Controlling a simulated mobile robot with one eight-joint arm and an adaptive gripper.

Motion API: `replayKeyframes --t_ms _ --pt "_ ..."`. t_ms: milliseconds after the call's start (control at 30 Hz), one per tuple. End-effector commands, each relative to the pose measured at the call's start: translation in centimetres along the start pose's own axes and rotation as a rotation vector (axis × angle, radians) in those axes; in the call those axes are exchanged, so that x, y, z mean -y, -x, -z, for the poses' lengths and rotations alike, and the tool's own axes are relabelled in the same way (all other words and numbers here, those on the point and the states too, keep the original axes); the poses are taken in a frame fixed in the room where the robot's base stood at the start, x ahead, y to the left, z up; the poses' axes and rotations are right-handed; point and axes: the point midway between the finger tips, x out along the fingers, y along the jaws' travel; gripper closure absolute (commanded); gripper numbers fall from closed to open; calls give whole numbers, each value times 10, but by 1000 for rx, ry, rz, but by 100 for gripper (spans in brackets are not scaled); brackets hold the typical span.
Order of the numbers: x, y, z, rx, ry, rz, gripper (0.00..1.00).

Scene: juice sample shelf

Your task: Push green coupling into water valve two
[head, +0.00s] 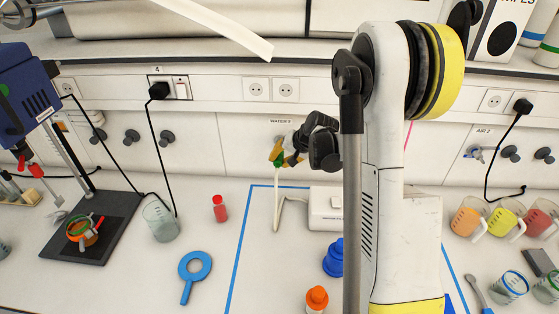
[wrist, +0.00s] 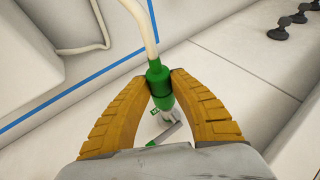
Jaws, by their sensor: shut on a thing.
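The green coupling (wrist: 158,77) is between the yellow fingertips of my gripper (wrist: 162,92) in the wrist view, and the fingers are shut on it. A cream hose (wrist: 146,28) runs from its back end. Just beyond its front is a grey lever with green bits, part of water valve two (wrist: 168,132), largely hidden by the coupling and fingers. I cannot tell whether coupling and valve touch. In the head view my gripper (head: 284,157) is at the back wall, under the WATER 2 label (head: 280,121), with the hose (head: 277,205) hanging below.
A white box (head: 326,206) stands on the bench inside a blue tape outline (head: 240,240). Blue (head: 333,258) and orange-capped (head: 317,298) bottles stand in front. Dark knobs (wrist: 299,18) line the wall. A red bottle (head: 219,208) and a beaker (head: 161,222) are on the left.

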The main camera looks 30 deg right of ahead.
Motion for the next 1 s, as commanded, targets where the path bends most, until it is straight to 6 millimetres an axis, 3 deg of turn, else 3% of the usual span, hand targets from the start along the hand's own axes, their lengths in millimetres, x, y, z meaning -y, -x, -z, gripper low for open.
replayKeyframes --t_ms 1000 --pt "0 -5 10 -2 4 2 100"
